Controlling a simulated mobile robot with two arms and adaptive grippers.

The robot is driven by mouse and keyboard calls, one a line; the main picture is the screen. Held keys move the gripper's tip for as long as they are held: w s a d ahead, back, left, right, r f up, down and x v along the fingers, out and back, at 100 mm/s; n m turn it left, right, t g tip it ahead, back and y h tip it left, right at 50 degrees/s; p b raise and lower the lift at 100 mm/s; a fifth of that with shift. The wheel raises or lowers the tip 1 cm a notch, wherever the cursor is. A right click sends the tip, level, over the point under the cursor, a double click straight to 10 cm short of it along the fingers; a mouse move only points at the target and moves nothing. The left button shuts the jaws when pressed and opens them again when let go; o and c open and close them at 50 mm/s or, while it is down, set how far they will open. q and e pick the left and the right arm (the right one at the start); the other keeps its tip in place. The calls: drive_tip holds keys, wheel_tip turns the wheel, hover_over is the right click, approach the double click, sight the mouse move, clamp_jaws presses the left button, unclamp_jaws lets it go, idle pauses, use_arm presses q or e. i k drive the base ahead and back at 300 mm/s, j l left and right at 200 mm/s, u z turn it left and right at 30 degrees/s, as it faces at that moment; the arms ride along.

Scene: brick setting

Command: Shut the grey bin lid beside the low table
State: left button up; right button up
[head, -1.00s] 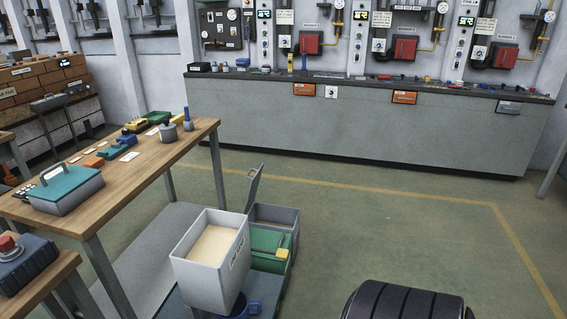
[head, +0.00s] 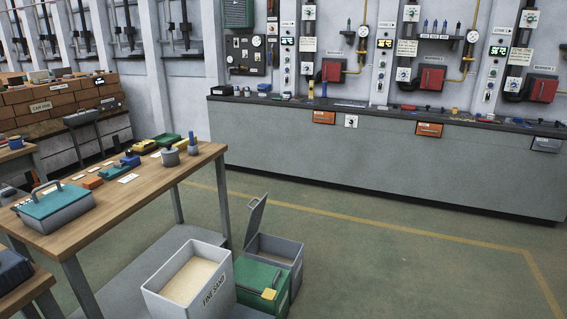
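The grey bin (head: 292,252) stands on the floor near the bottom middle of the head view, behind a green box. Its grey lid (head: 257,216) stands open, tilted up steeply from the bin's left side, with a slot-like handle near its top. The bin's opening is uncovered, and its front is partly hidden by the green box. A low grey surface (head: 140,270) lies to the left, partly under the wooden table; I cannot tell whether it is the low table. Neither of my grippers is in view.
A white bin of fine sand (head: 218,292) and a green box (head: 250,282) with a yellow part stand before the grey bin. A wooden table (head: 130,190) with tools is at left. A long grey counter (head: 380,160) lines the wall. The floor (head: 400,260) at right is open.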

sight(257, 211)
drive_tip(key=i+l+z, duration=0.15)
drive_tip(key=i+l, duration=0.2)
drive_tip(key=i+l+z, duration=0.2)
drive_tip(key=i, duration=0.35)
drive_tip(key=i+l+z, duration=0.15)
drive_tip(key=i+l, duration=0.2)
drive_tip(key=i, duration=0.15)
drive_tip(key=i+l+z, duration=0.2)
drive_tip(key=i, duration=0.3)
drive_tip(key=i+l+u, duration=0.1)
drive_tip(key=i, duration=2.2)
drive_tip(key=i+u, duration=0.9)
drive_tip(key=i+l+u, duration=0.3)
drive_tip(key=u, duration=0.15)
drive_tip(key=i+u, duration=0.2)
drive_tip(key=u, duration=0.25)
drive_tip(key=i+u, duration=0.15)
drive_tip(key=u, duration=0.25)
drive_tip(key=i+u, duration=0.2)
drive_tip(key=u, duration=0.25)
drive_tip(key=i+l+u, duration=0.15)
drive_tip(key=u, duration=0.25)
drive_tip(key=i+l+u, duration=0.15)
drive_tip(key=u, duration=0.3)
drive_tip(key=i+l+u, duration=0.1)
drive_tip(key=l+u, duration=0.15)
drive_tip(key=u, duration=0.15)
